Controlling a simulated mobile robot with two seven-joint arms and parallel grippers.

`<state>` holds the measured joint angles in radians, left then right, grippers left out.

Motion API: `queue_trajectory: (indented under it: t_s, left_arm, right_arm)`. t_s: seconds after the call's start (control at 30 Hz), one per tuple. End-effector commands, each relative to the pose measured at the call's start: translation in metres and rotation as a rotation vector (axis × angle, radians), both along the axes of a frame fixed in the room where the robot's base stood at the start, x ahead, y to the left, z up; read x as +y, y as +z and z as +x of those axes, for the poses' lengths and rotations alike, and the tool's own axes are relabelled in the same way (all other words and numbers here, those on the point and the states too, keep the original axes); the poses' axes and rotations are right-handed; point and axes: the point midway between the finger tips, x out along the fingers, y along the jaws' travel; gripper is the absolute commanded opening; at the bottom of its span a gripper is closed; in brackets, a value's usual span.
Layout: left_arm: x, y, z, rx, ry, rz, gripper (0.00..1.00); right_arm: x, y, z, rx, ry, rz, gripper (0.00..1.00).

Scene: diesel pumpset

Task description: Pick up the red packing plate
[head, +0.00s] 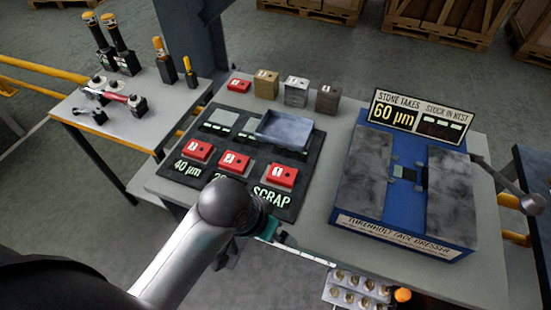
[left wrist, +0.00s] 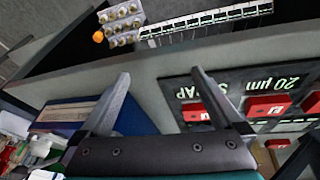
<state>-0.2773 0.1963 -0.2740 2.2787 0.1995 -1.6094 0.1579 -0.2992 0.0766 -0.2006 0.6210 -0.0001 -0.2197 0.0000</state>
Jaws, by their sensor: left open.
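A flat red plate (head: 238,86) with a white label lies at the back left of the grey bench, left of several coloured blocks. Three labelled red blocks (head: 199,150) (head: 235,161) (head: 282,174) sit on the dark mat by the "40 µm", "20 µm" and "SCRAP" markings; I cannot tell for certain which red piece is the packing plate. My left gripper (head: 285,239) is over the bench's front edge, in front of the SCRAP block and apart from it. In the left wrist view its fingers (left wrist: 161,80) are open and empty, with the SCRAP block (left wrist: 195,112) beyond. My right gripper is not in view.
A grey tray (head: 284,130) sits on the dark mat (head: 222,182). A blue dresser (head: 407,190) with a sign (head: 420,115) takes up the bench's right side. A side table (head: 125,118) with tools stands left. A tray of round parts (head: 357,289) is at the front.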

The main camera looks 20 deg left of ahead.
Motion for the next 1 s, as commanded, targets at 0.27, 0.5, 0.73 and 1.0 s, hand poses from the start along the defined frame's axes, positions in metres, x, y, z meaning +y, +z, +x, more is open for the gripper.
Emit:
queue_trajectory:
  t_s: [0.27, 0.5, 0.73, 1.0]
  left_arm:
    - [-0.034, 0.023, 0.042, 0.048, -0.074, -0.049, 1.00]
    - [-0.041, 0.040, 0.079, 0.130, -0.088, -0.020, 1.00]
    - [-0.025, 0.065, 0.115, 0.209, -0.032, 0.055, 1.00]
    - [0.012, 0.106, 0.152, 0.284, 0.118, 0.150, 1.00]
  right_arm:
    - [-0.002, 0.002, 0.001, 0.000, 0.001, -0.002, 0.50]
    - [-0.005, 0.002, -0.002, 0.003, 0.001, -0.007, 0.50]
    - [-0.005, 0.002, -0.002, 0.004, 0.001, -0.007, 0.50]
    - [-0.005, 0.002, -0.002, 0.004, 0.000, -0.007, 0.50]
